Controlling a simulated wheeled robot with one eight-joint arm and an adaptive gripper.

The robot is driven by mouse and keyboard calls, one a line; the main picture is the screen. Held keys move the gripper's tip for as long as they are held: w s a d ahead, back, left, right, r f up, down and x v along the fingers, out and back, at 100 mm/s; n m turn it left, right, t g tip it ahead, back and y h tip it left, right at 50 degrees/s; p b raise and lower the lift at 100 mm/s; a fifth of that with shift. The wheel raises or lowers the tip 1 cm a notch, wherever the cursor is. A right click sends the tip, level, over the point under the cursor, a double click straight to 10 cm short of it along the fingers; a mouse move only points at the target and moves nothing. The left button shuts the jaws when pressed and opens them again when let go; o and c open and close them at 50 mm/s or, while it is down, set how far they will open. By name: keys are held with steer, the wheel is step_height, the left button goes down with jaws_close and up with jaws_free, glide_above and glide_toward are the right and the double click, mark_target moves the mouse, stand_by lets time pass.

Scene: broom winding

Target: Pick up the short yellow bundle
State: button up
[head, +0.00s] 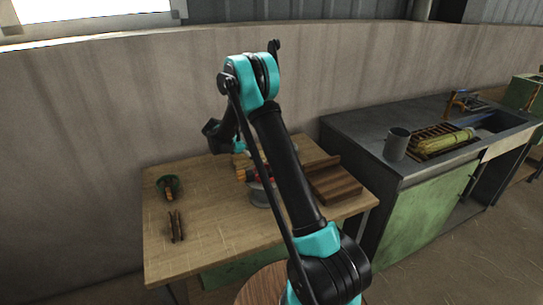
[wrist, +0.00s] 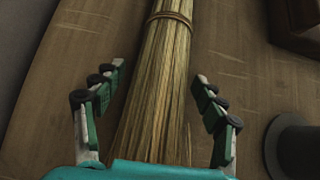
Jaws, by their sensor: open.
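A yellow straw bundle (wrist: 158,85) lies on the wooden table in the wrist view, with a tie band around its upper part. My gripper (wrist: 160,74) is open, with one finger on each side of the bundle. Both fingers look apart from the straw. The lower end of the bundle runs down behind the teal palm edge, and its top passes out of the frame. In the head view, my arm hides most of this spot, and I cannot make out the bundle clearly there.
The wooden table (head: 207,218) also holds a grey round pot (head: 260,194), a brown wooden block (head: 335,182), a green coil (head: 168,185) and small brown pieces (head: 176,226). To the right, a counter with a sink carries a grey mug (head: 396,145) and yellow-green bundles (head: 446,142) on a rack.

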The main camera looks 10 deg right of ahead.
steer(key=shift+d+f, duration=0.1)
steer(key=shift+c, duration=0.4)
steer(key=c, duration=1.2)
